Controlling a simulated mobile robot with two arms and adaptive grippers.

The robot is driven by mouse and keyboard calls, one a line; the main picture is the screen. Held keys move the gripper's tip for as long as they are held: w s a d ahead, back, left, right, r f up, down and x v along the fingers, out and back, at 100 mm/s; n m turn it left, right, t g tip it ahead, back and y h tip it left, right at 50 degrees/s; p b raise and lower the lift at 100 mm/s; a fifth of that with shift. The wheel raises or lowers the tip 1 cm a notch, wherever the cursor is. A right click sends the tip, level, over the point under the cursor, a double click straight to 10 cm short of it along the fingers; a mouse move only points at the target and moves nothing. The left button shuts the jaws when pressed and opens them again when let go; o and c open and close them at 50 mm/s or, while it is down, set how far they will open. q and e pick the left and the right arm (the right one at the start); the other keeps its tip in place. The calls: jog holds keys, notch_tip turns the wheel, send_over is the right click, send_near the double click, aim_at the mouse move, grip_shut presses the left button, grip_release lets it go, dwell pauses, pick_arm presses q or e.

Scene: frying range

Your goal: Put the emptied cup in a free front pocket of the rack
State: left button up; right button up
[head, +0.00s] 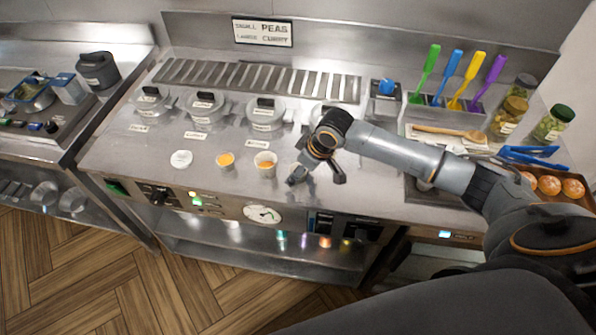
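Small cups stand in a row near the front of the steel counter. One is a white round piece (181,159), and I cannot tell whether it is empty or covered. A cup with orange contents (225,160) and another white cup with orange contents (265,164) stand to its right. My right gripper (318,178) hangs just right of these cups, with its fingers spread and no held object visible between them. It hides part of the counter behind it. I cannot clearly make out a rack with front pockets. My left gripper is not in view.
Lidded pots (266,111) sit in a row behind the cups, before a slatted grille (260,80). Coloured spatulas (457,80), jars (552,124), a wooden spoon (450,132) and a tray with round orange food (549,185) lie to the right. My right arm crosses the counter's right part.

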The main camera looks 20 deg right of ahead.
jog(key=c, duration=0.9)
